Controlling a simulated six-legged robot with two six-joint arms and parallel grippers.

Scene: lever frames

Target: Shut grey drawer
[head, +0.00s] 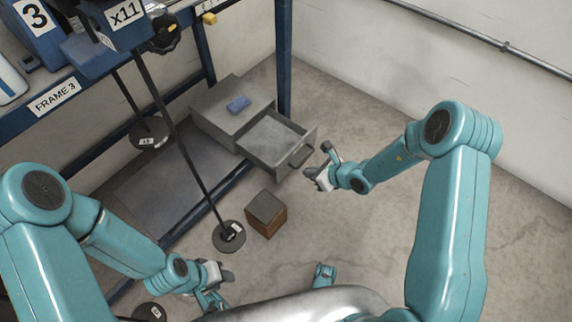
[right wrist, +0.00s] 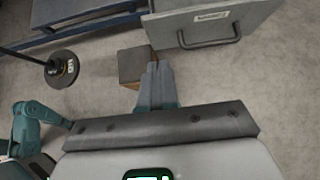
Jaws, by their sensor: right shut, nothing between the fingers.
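The grey drawer (head: 268,139) stands pulled out of its grey cabinet (head: 217,104), and its inside looks empty. Its front with a dark bar handle (head: 300,156) faces my right gripper. In the right wrist view the drawer front (right wrist: 205,22) is at the top, with a label above the handle (right wrist: 209,42). My right gripper (head: 326,169) is just in front of the drawer front, apart from it. In the right wrist view its fingers (right wrist: 154,75) are together and empty. My left gripper (head: 222,275) is low at the bottom left, far from the drawer; its jaws are too small to judge.
A brown box with a dark top (head: 266,214) stands on the floor near the drawer. Black levers with round weights (head: 229,236) hang from the blue frame (head: 285,60) at left. Floor at right is clear.

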